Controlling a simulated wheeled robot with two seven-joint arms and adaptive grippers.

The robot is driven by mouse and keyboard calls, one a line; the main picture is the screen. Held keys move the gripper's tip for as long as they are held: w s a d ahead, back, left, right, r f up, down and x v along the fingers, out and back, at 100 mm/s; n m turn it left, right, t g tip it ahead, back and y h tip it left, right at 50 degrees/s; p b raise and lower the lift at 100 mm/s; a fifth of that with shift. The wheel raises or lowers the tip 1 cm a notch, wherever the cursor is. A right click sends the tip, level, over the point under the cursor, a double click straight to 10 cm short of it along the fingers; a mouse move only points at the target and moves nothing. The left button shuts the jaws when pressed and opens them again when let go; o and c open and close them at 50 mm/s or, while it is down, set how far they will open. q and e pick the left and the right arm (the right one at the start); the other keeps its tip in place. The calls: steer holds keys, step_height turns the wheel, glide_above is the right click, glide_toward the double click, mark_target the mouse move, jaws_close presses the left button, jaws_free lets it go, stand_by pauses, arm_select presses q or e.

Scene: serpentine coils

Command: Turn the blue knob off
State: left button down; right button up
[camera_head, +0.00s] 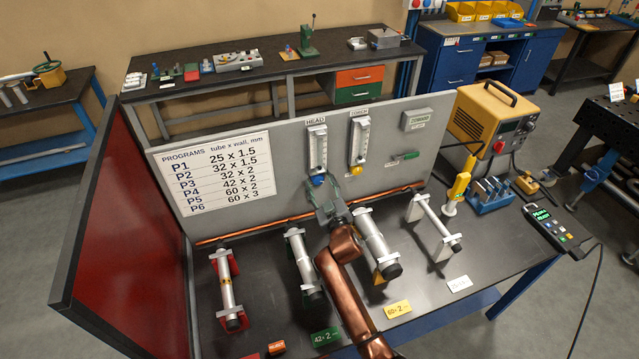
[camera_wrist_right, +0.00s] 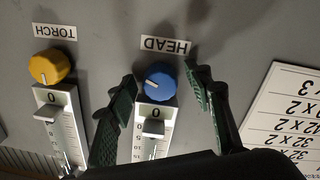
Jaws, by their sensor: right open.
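The blue knob (camera_wrist_right: 160,82) sits under the HEAD label (camera_wrist_right: 165,45) on the grey panel. In the head view the blue knob (camera_head: 317,181) is at the foot of the HEAD flow gauge (camera_head: 317,149), just beyond my gripper. My right gripper (camera_wrist_right: 163,84) is open, with one dark green finger on each side of the blue knob and visible gaps between. In the head view my right gripper (camera_head: 328,197) is in front of the panel. My left gripper is not in view.
A yellow knob (camera_wrist_right: 49,67) under the TORCH label is beside the left finger in the wrist view. A programs sign (camera_head: 214,173) is on the panel. Several tubes on stands, such as the left one (camera_head: 226,279), stand on the bench. A copper tube runs along the panel's foot.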

steer(key=shift+s, duration=0.1)
steer(key=v, duration=1.2)
